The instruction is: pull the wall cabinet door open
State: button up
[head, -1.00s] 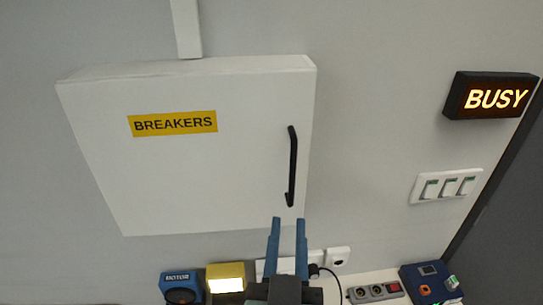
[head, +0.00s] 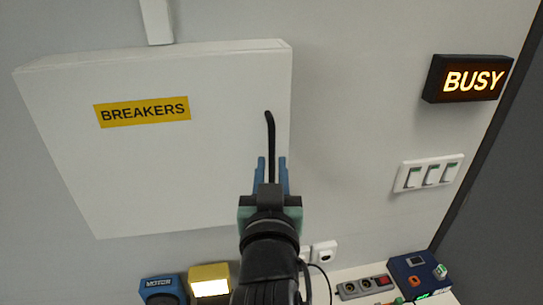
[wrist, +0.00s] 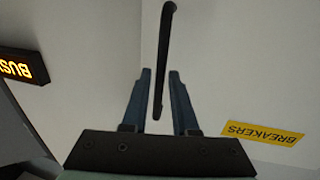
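The white wall cabinet (head: 180,170) carries a yellow BREAKERS label (head: 142,111), and its door appears shut. A black vertical bar handle (head: 270,135) sits near the door's right edge. My gripper (head: 272,160) is in front of the handle's lower part. In the wrist view, the handle (wrist: 164,50) runs down between the two blue fingers of my gripper (wrist: 160,75). The fingers are open, with a gap visible on each side of the handle. In the head view, my gripper hides the handle's lower end.
A lit BUSY sign (head: 468,79) and a white switch panel (head: 429,173) are on the wall at right. Below are a blue MOTORS box (head: 160,285), a yellow lamp box (head: 209,280), a power strip (head: 364,287) and a blue control box (head: 418,270). The wall between cabinet and switches is clear.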

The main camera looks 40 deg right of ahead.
jog(key=shift+x, duration=0.9)
grip_shut()
dwell(0.9)
